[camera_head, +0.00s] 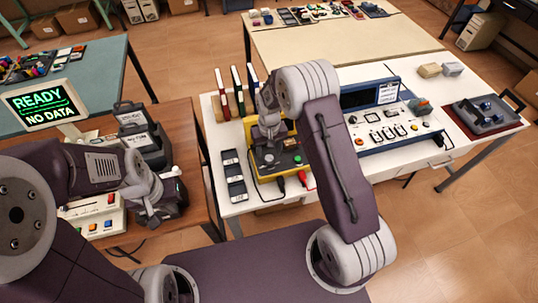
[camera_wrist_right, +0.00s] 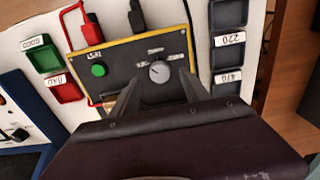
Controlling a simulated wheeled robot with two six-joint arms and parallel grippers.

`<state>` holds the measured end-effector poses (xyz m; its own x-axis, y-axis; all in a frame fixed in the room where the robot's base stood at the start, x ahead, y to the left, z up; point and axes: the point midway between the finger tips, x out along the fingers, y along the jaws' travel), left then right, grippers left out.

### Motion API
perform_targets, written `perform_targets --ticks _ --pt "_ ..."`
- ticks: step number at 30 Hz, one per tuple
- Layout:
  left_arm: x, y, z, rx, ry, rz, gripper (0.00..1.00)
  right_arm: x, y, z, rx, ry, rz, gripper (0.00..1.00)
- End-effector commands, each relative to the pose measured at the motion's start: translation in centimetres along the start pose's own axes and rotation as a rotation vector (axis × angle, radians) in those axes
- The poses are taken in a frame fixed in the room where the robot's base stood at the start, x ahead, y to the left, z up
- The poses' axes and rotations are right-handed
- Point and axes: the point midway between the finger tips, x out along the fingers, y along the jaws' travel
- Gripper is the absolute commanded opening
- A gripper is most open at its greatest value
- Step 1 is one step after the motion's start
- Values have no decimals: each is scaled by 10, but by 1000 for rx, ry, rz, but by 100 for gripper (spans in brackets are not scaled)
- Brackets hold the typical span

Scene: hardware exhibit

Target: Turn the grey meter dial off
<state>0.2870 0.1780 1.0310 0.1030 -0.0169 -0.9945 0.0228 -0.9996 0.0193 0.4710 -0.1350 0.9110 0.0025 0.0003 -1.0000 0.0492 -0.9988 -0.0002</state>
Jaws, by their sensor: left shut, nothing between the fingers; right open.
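The yellow-edged meter box (camera_head: 292,144) stands on the white table, with a dark panel. In the right wrist view the panel (camera_wrist_right: 113,86) carries a round grey dial (camera_wrist_right: 159,72) with small labels around it, too small to read surely. A green button (camera_wrist_right: 98,70) sits beside the dial. My right gripper (camera_wrist_right: 158,80) is open, its two fingers on either side of the dial; whether they touch it I cannot tell. In the head view my right gripper (camera_head: 268,138) is over the box. My left gripper (camera_head: 150,218) is shut and empty by the brown table.
Red and black leads plug into the panel. Small trays (camera_head: 234,178) flank the box, and upright books (camera_head: 238,90) stand behind it. A blue-framed instrument (camera_head: 370,96) is to the right. A READY/NO DATA screen (camera_head: 44,103) stands at left.

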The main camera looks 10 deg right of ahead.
Motion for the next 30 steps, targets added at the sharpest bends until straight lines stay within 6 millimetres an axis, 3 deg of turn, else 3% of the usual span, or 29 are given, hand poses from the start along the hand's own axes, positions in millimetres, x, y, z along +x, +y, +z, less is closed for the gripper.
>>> perform_targets --ticks 3,9,27,30 --pt "6 0 1 0 0 0 0 -27 0 -2 0 6 0 54" --pt "8 0 1 0 0 0 0 -59 0 -2 0 5 0 54" --pt "8 0 1 0 0 0 0 -67 2 -2 3 5 0 54" --pt "8 0 1 0 0 0 0 -92 6 -12 17 62 -4 54"
